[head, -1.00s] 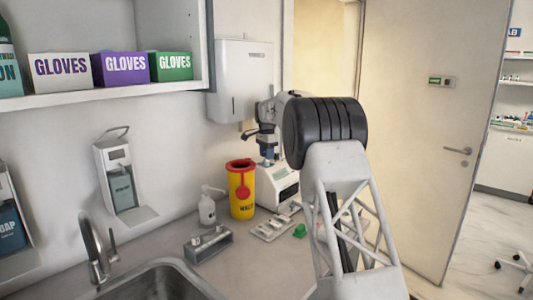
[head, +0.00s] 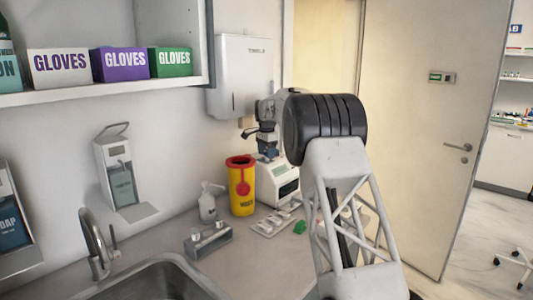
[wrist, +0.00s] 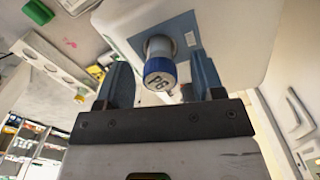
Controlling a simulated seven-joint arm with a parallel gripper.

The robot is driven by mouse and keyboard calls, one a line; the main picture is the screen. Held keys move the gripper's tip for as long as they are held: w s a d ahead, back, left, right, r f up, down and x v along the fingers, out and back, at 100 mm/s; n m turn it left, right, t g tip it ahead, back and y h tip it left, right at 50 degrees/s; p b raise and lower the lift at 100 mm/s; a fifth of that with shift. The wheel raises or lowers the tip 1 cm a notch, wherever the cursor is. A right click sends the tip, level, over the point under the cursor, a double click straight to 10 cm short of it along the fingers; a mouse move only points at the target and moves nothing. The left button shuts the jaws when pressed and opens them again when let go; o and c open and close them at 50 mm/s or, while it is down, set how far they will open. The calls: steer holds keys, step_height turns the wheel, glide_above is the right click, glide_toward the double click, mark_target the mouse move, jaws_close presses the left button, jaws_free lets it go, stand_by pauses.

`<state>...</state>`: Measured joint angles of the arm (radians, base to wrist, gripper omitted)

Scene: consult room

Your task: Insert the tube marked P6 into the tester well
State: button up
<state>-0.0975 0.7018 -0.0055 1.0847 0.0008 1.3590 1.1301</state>
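The tube marked P6 (wrist: 160,72) has a blue cap with dark lettering that faces the wrist camera. In the head view my gripper (head: 267,150) is just above the tester (head: 285,188), partly hidden by my arm.
A yellow sharps bin (head: 241,190) with a red lid stands left of the tester. A pump bottle (head: 207,205), a grey rack (head: 208,243), a white tray (head: 272,223) and a small green item (head: 299,227) are on the counter. A sink (head: 160,283) is at front left.

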steer(key=shift+r, duration=3.9)
steer(key=shift+s+r, duration=0.1)
steer(key=shift+s+d+r, duration=0.2)
steer(key=shift+s+r, duration=0.15)
steer(key=shift+s, duration=0.1)
steer(key=s+d+r+n, duration=0.2)
steer(key=s+r, duration=0.1)
steer(key=s, duration=0.9)
steer(key=s+d+r+n+t, duration=0.1)
steer(key=s+d+r+n, duration=0.15)
steer(key=s, duration=1.05)
steer(key=s+d+r+n, duration=0.1)
steer(key=s+d+r, duration=0.15)
steer(key=s, duration=0.95)
steer(key=s+d+f+n, duration=0.1)
steer(key=s+f, duration=0.5)
steer(key=s, duration=0.7)
steer(key=s+d+f+n+t, duration=0.1)
steer(key=s+f+n, duration=0.2)
steer(key=s, duration=1.1)
steer(key=s+d+f+n, duration=0.1)
steer(key=s+f+n, duration=0.1)
steer(key=s+f, duration=0.6)
steer(key=s, duration=0.6)
steer(key=shift+d+f+t, duration=0.3)
steer(key=shift+d+f, duration=0.05)
steer(key=shift+f, duration=0.05)
